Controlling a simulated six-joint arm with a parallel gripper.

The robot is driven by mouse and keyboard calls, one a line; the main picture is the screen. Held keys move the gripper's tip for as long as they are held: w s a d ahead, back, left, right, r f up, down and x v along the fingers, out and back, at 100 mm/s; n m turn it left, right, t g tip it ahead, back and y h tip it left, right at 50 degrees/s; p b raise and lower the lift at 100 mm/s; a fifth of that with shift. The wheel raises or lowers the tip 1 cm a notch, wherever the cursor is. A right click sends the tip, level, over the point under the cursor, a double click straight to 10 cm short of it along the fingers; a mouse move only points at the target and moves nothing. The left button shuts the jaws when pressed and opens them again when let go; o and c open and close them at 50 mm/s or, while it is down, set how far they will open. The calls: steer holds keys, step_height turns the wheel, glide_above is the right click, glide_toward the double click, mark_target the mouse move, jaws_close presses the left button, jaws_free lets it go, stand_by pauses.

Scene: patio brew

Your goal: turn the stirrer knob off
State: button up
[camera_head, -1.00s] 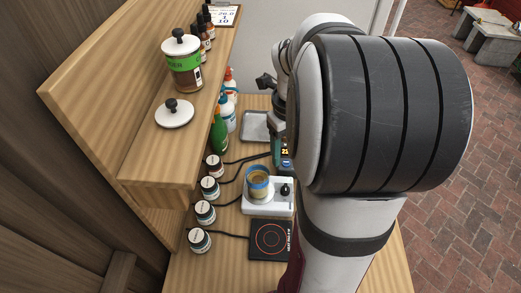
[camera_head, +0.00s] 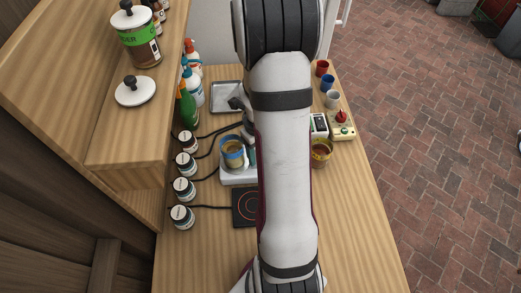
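The stirrer (camera_head: 232,180) is a white box on the counter, left of my arm in the head view. A blue-banded vessel (camera_head: 232,148) with tan contents stands on it. The stirrer's right part, where its black knob sat in the earlier frame, is hidden behind my arm, so its setting cannot be read. A dark part of my gripper (camera_head: 237,103) shows beyond the vessel, near the grey tray. It is apart from the vessel in the picture. The rest is hidden by the arm, and whether it is open or shut cannot be told.
A black hot plate (camera_head: 244,208) with a red ring lies in front of the stirrer. Several small jars (camera_head: 184,189) with cables stand left. A grey tray (camera_head: 222,92) lies behind. Coloured cups (camera_head: 327,83) and a red-knobbed box (camera_head: 343,131) stand right. The right front counter is clear.

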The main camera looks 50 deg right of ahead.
jaws_close()
stand_by(0.4)
